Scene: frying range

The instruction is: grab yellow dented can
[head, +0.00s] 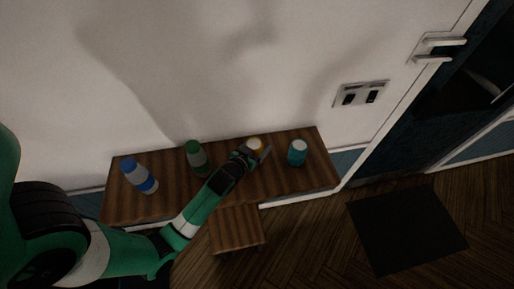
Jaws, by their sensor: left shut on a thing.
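The yellow can (256,142) stands on the wooden table, mostly hidden behind my left gripper; only its pale top and a bit of yellow rim show. Its dent cannot be made out. My left gripper (258,154) reaches in from the left and is shut on the yellow can at the table's back half. I cannot tell whether the can is lifted off the table. My right gripper is not in view.
A wooden stool (237,230) is in front. A wall is behind.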

